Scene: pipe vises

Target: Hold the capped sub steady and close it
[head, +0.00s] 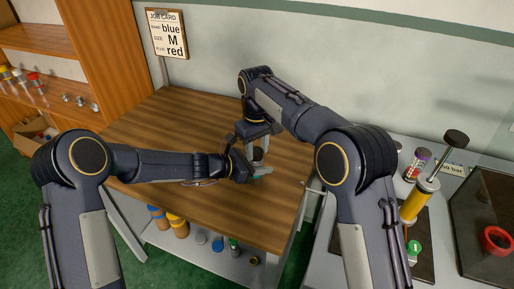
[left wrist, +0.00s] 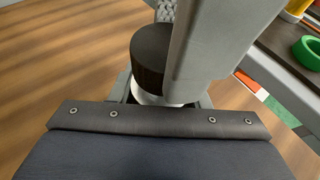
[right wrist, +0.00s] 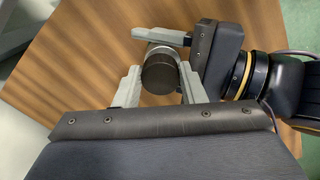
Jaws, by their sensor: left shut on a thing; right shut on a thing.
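The capped sub shows as a dark round cap (left wrist: 150,55) on a pale body (left wrist: 148,97) in the left wrist view. The dark cap (right wrist: 158,74) also shows end-on in the right wrist view. My right gripper (head: 249,146) comes from above, shut with its fingers on either side of the cap. My left gripper (head: 258,172) comes in from the left, shut on the sub's body just below. Both grippers are close together above the wooden table (head: 165,125). The fingers hide much of the sub, and I cannot tell whether the cap sits fully home.
A job card (head: 167,33) on the wall reads blue, M, red. A yellow cylinder with a dark handle (head: 418,200), a green ring (head: 413,247) and a red ring (head: 496,240) are on the right bench. Shelves with small parts stand at left. The table's left part is clear.

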